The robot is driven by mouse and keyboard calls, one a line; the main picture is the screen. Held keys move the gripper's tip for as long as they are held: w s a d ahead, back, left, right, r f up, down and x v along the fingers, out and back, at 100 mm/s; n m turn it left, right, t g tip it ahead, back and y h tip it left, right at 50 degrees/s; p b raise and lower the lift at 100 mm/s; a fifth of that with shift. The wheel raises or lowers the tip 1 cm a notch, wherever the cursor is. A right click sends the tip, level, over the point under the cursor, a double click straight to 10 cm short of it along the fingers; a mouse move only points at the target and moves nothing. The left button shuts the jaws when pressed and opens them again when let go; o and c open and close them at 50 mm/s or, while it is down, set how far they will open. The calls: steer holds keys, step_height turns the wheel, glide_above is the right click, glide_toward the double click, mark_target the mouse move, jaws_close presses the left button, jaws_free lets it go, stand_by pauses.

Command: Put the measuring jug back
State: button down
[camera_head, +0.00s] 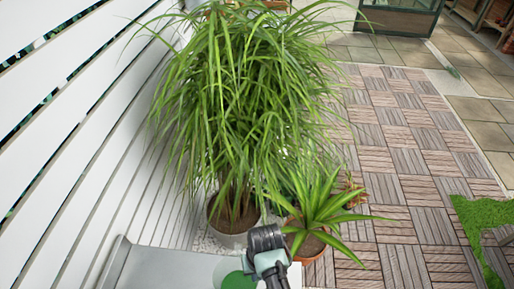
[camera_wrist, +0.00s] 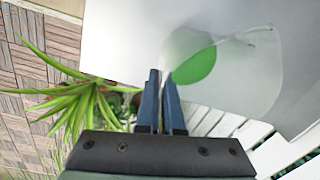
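The measuring jug (camera_wrist: 250,85) shows in the wrist view as a clear, faint see-through shape over a pale surface. A green disc (camera_wrist: 195,66) shows at its narrow end; I cannot tell whether it is in the jug or under it. My gripper (camera_wrist: 161,75) has its two blue fingers close together at the jug's left edge. Whether the jug's handle is between them is unclear. In the head view my gripper's fingers are hidden behind my wrist, and part of a green disc (camera_head: 238,281) shows beside it at the bottom edge.
The pale work surface (camera_head: 165,268) runs along the bottom, with a raised edge at left. A tall grassy plant in a white pot (camera_head: 234,238) and a spiky plant in a terracotta pot (camera_head: 312,246) stand beyond it. A white slatted fence (camera_head: 60,130) is at left.

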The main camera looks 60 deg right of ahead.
steer(key=shift+f, duration=0.15)
steer(key=c, duration=1)
jaws_free()
steer(key=shift+c, duration=0.2)
